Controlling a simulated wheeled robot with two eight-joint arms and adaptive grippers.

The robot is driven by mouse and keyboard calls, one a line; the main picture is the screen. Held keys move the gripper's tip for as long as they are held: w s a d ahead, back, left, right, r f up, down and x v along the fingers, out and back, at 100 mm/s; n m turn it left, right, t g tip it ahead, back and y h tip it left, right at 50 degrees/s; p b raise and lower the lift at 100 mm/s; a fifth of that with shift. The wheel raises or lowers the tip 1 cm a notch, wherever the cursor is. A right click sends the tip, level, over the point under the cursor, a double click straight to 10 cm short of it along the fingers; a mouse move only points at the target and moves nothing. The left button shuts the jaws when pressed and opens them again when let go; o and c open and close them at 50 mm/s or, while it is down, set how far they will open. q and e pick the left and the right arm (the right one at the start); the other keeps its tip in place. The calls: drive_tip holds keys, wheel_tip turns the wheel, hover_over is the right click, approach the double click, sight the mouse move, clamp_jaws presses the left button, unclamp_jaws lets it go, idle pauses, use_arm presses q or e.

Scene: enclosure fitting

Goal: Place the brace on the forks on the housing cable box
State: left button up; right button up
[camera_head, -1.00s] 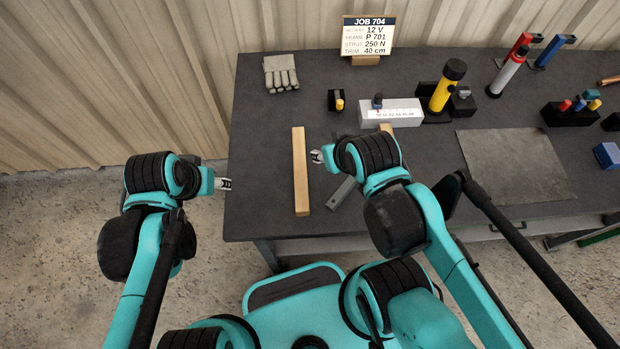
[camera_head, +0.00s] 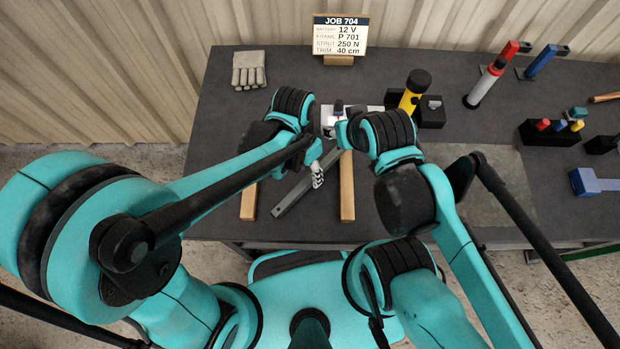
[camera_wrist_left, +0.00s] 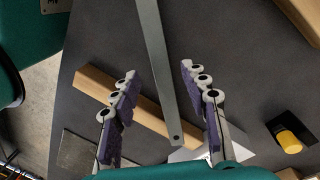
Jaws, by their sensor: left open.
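A flat grey bar, seemingly the brace (camera_head: 300,188), lies slantwise across two wooden strips. It also shows in the wrist view (camera_wrist_left: 155,62), with a hole near one end. My left gripper (camera_head: 317,178) is over the bar in the head view. In the wrist view the left gripper (camera_wrist_left: 160,72) is open, its purple-padded fingers on either side of the bar, apart from it. My right gripper (camera_head: 329,130) is near the bar's far end; its fingers are too small to read. A pale box (camera_head: 372,108) behind is mostly hidden by my right arm; I cannot make out forks on it.
The wooden strips, left (camera_head: 249,202) and right (camera_head: 347,190), lie on the dark table. A yellow torch (camera_head: 411,94), a red-and-white tool (camera_head: 484,86) and a blue clamp (camera_head: 594,183) stand to the right. Gloves (camera_head: 248,70) and a job sign (camera_head: 340,36) are at the back.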

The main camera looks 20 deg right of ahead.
sight(310, 178)
use_arm(q)
drive_tip(key=f, duration=0.1)
drive_tip(key=f+b, duration=0.1)
drive_tip(key=f, duration=0.2)
drive_tip(key=shift+d+f+b, duration=0.25)
drive_tip(key=shift+d+b, duration=0.05)
drive_tip(key=shift+b, duration=0.05)
drive_tip(key=shift+s+r, duration=0.1)
clamp_jaws()
